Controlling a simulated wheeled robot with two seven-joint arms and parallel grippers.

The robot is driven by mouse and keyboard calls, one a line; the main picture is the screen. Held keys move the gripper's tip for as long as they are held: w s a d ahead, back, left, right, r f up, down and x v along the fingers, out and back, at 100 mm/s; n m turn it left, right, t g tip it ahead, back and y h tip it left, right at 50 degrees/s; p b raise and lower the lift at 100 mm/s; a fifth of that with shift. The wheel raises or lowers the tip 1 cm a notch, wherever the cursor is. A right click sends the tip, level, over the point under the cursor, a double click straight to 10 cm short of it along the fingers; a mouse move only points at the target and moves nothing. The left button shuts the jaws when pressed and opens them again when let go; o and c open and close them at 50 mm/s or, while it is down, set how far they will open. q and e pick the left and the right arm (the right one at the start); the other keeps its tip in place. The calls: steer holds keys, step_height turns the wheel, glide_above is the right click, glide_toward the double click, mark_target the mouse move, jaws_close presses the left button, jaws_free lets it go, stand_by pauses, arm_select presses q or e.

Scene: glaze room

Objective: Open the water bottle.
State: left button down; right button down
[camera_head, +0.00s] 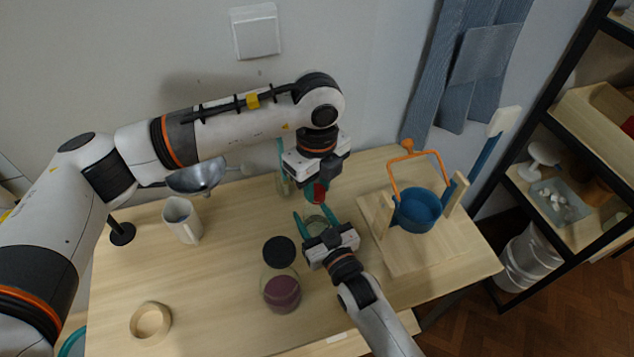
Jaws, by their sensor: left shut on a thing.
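My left gripper (317,193) points down at the middle of the table and is shut on a small red thing (320,191), which looks like the bottle's cap. A clear glass vessel (317,223), likely the water bottle, stands just below it. Whether the red piece still touches the bottle cannot be told. My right gripper (313,212) reaches in from the lower right. Its teal fingers are apart, one on each side of the clear vessel. Whether they press on it cannot be told. The grippers hide much of the bottle.
A jar with a black lid and purple contents (281,290) stands close in front. A blue bucket with orange handle (418,212) stands right on a wooden board (402,260).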

mark_target(317, 190)
arm_select(q)
steer(key=shift+r, duration=0.1)
stand_by(0.3)
steer(key=shift+r, duration=1.05)
steer(key=shift+r, duration=2)
arm_select(e)
steer(key=shift+c, duration=2.4)
jaws_free()
